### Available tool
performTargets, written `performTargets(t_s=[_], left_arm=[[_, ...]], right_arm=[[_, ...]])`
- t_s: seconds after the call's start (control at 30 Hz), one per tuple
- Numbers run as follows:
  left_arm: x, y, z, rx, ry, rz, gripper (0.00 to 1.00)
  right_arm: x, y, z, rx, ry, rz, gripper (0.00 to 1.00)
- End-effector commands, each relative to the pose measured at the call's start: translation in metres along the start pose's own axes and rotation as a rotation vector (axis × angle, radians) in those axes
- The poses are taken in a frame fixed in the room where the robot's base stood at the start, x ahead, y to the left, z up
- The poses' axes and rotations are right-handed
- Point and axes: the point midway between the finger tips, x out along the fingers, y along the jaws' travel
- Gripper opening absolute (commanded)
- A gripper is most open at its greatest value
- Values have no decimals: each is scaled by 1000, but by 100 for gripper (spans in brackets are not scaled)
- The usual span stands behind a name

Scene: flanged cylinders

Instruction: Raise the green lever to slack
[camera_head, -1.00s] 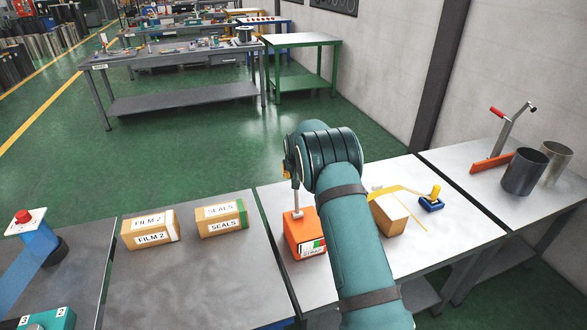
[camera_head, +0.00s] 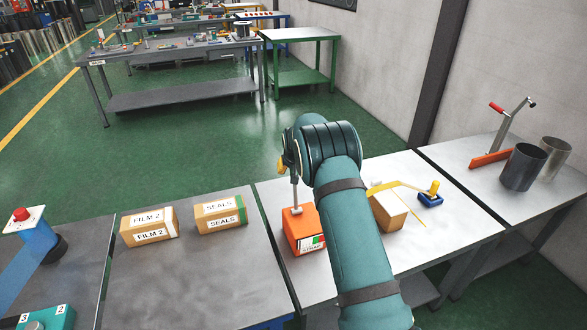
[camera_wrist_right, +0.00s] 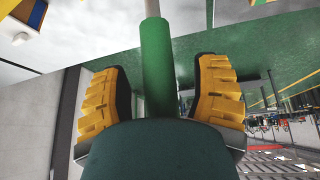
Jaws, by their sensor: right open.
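The green lever (camera_wrist_right: 157,70) shows in the right wrist view as a green grip on a pale rod, standing between my two yellow fingers. My right gripper (camera_wrist_right: 160,95) is open around it, with a gap visible on both sides. In the head view the lever's grey rod (camera_head: 294,195) rises from an orange box (camera_head: 301,232) on the pale table. The green grip is hidden there behind my right wrist, and only one yellow finger shows at the wrist's left. My left gripper is not in view.
Right of my arm are a cardboard box (camera_head: 388,211) with a yellow strap and a blue device (camera_head: 431,199). Cartons labelled FILM 2 (camera_head: 149,228) and SEALS (camera_head: 221,215) stand left. Grey cylinders (camera_head: 522,168) stand far right. The grey table's front is clear.

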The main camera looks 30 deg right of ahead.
Motion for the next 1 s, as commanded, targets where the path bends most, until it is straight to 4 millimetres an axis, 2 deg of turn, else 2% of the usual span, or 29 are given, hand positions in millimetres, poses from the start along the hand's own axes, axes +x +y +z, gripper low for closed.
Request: performTargets(t_s=[0.5, 0.7, 1.0], left_arm=[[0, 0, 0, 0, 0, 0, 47], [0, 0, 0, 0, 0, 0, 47], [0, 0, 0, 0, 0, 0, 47]], right_arm=[[-95, -1, -1, -1, 3, -2, 61], [-111, 0, 0, 0, 1, 0, 61], [-114, 0, 0, 0, 1, 0, 61]])
